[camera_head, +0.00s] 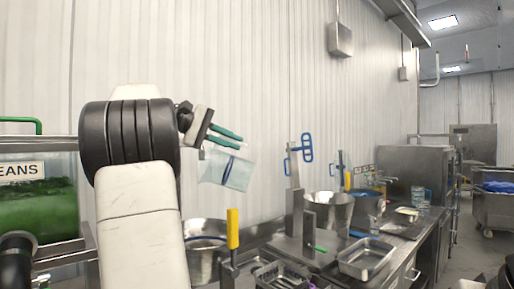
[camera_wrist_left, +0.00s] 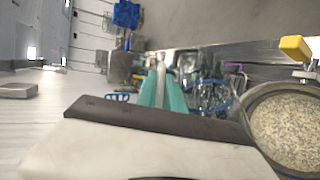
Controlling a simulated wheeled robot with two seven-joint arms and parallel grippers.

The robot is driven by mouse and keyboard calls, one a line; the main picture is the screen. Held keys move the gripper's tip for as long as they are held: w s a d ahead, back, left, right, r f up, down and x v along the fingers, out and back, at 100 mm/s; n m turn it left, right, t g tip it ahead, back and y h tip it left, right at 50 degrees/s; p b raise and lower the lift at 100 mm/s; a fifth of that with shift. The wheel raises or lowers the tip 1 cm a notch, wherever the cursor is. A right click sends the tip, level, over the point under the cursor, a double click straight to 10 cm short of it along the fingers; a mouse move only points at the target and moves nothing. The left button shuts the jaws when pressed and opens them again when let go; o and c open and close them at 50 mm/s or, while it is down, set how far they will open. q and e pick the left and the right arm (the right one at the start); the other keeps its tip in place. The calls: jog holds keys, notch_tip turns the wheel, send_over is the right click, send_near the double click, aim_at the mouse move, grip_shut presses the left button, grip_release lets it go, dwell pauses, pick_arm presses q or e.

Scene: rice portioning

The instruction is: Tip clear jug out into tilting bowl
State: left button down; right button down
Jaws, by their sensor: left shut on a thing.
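My left gripper (camera_head: 225,137), with teal fingers, is shut on the clear jug (camera_head: 236,173) high in front of the white wall. The jug is see-through with a blue stripe or handle, and it hangs tilted. Its contents cannot be made out. A steel bowl (camera_head: 203,267) with an upright yellow handle (camera_head: 233,228) stands below the jug, partly hidden by my left arm. In the left wrist view the teal fingers (camera_wrist_left: 162,88) are close together, and the bowl (camera_wrist_left: 252,98) at the right holds pale speckled grain. My right gripper is not in view.
A steel counter runs back to the right, with another steel bowl (camera_head: 343,200), a scale-like stand (camera_head: 296,215) with a blue handle, and a shallow tray (camera_head: 366,262). A green-filled container (camera_head: 40,205) stands at the left. The air around the jug is clear.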

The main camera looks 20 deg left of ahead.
pick_arm(q)
jog(key=shift+s+a+r+n+t+h, duration=0.25)
jog(key=shift+a+r+t+h, duration=0.15)
jog(key=shift+a+h, duration=0.2)
jog(key=shift+s+a+r+n+t+h, duration=0.2)
jog(key=shift+a+r+t+h, duration=0.25)
jog(key=shift+a, duration=0.3)
jog(key=shift+s+a+r+n+t+h, duration=0.25)
jog(key=shift+a+r+h, duration=0.3)
jog(key=shift+a, duration=0.1)
dwell(0.4)
